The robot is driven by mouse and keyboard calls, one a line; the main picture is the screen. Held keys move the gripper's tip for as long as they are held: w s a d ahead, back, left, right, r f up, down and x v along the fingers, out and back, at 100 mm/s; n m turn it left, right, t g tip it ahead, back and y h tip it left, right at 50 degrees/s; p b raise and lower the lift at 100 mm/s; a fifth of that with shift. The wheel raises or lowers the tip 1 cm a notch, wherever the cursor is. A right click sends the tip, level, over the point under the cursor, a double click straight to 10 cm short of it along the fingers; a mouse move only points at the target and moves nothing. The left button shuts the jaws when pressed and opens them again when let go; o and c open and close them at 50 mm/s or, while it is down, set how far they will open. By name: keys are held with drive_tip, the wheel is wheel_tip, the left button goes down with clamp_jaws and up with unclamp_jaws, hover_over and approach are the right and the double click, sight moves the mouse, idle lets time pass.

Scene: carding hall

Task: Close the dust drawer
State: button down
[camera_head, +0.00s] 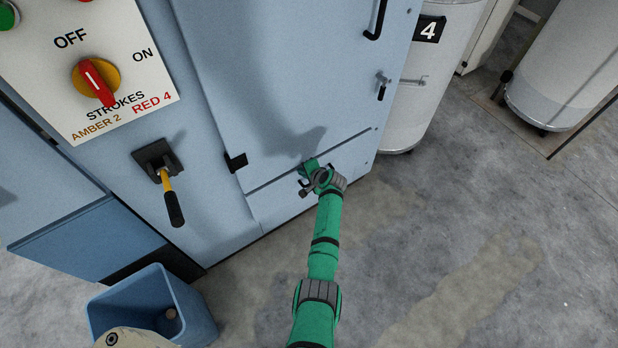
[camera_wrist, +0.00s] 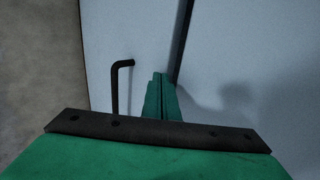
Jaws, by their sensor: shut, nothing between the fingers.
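The dust drawer (camera_head: 272,205) is the low pale blue panel at the foot of the blue cabinet, below a dark seam. Its front looks about level with the panel above; I cannot tell whether a small gap is left. My gripper (camera_head: 311,168) is at the upper part of the drawer front. In the wrist view my gripper's green fingers (camera_wrist: 161,92) are together and empty, over the drawer front (camera_wrist: 145,30), beside the black bar handle (camera_wrist: 115,90) and left of the dark seam. Contact with the front cannot be told. The arm hides part of the drawer in the head view.
A yellow-and-black lever (camera_head: 171,195) and a red rotary switch (camera_head: 95,82) are on the cabinet left of the drawer. A blue bin (camera_head: 195,312) stands at the lower left. A white drum marked 4 (camera_head: 408,115) stands at the right. The concrete floor (camera_head: 450,250) in front is clear.

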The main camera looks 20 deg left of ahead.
drive_tip(key=shift+a+r, duration=0.1)
drive_tip(key=shift+a, duration=0.45)
drive_tip(key=s+d+r, duration=0.6)
drive_tip(key=d, duration=0.4)
drive_tip(key=shift+d+r, duration=0.15)
drive_tip(key=shift+r, duration=0.15)
drive_tip(key=shift+s, duration=0.1)
